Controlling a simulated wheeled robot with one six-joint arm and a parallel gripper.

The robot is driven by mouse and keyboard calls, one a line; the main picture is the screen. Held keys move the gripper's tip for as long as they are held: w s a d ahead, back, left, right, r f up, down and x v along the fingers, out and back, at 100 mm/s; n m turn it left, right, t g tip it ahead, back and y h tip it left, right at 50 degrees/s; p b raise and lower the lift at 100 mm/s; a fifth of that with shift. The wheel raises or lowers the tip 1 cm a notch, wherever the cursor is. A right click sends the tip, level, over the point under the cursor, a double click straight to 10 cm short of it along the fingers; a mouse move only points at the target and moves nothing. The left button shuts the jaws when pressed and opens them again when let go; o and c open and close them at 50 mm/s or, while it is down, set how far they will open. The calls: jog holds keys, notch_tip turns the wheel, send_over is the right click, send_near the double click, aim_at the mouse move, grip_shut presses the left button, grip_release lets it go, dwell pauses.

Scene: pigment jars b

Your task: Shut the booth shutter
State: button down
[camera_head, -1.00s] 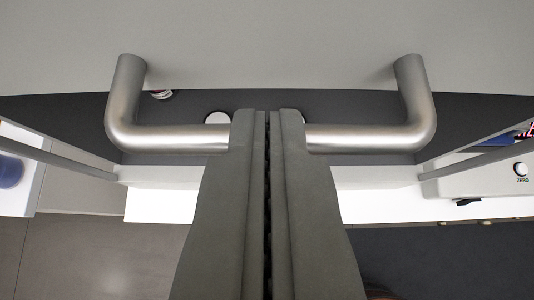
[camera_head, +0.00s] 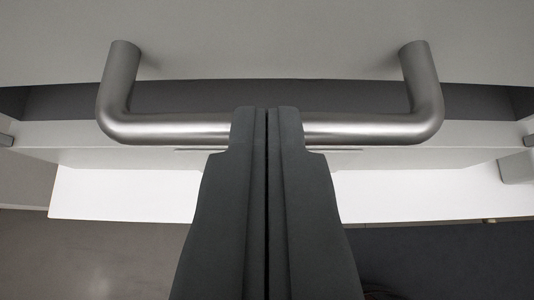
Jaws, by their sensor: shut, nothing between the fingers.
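The booth shutter (camera_head: 268,40) is a pale grey panel across the top of the view. A brushed metal bar handle (camera_head: 170,128) stands out from it, bent at both ends. My gripper (camera_head: 267,110) is shut and empty. Its fingers overlap the middle of the bar and hide that part; I cannot tell whether they touch it. A dark strip of opening (camera_head: 200,98) shows between the shutter's lower edge and the pale ledge (camera_head: 70,135) beyond the bar.
Bright white surfaces (camera_head: 120,193) lie below the ledge on both sides of my gripper. Brownish grey floor (camera_head: 110,255) shows at lower left and a dark area (camera_head: 440,260) at lower right.

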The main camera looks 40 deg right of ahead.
notch_tip(320, 180, down, 9)
dwell(0.5)
jog(key=shift+r, duration=0.1)
